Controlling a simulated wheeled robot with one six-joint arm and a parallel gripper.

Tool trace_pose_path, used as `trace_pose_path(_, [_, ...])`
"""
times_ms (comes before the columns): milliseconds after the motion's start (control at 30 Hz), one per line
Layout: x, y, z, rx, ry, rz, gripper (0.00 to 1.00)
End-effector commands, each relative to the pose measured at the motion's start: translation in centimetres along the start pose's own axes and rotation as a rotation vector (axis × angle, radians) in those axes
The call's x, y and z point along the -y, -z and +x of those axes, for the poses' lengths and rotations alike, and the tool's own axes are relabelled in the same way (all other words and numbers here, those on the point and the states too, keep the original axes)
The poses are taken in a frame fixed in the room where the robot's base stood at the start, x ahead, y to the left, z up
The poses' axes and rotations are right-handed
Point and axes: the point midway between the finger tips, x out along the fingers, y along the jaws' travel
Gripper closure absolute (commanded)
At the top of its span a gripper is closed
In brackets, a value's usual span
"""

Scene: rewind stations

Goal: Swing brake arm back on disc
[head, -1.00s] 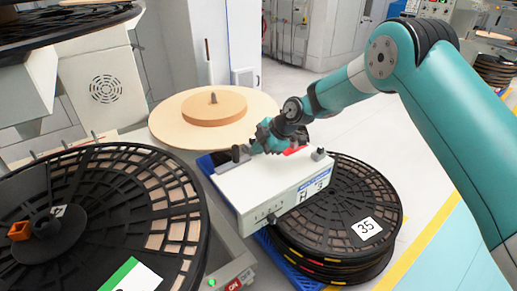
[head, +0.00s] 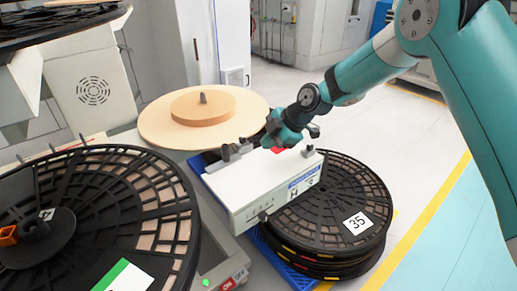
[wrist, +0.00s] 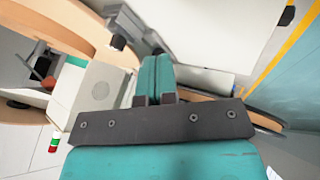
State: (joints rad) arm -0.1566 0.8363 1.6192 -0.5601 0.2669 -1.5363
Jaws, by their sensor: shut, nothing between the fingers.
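A pale round disc (head: 155,128) with a smaller raised disc (head: 203,107) and a short spindle lies at the back centre. A white box-shaped unit (head: 265,190) stands in front of it, with dark fittings (head: 232,152) at its left end. I cannot tell which part is the brake arm; my gripper and wrist cover part of this area. My gripper (head: 252,141) is over the box's back edge, beside the dark fittings. In the wrist view, the teal fingers (wrist: 156,75) are together and hold nothing. Whether they touch a fitting is unclear.
A large black slotted reel (head: 110,215) fills the left front. A stack of black reels labelled 35 (head: 345,215) sits on a blue pallet (head: 290,272), right of the box. A grey machine housing (head: 92,85) stands at the back left. Floor is clear at right.

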Motion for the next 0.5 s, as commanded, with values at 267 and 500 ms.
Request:
trace_pose_path(267, [-0.1,-0.2,-4.0,0.000,0.000,0.000,1.00])
trace_pose_path(500, [-0.1,-0.2,-4.6,-0.001,0.003,0.000,1.00])
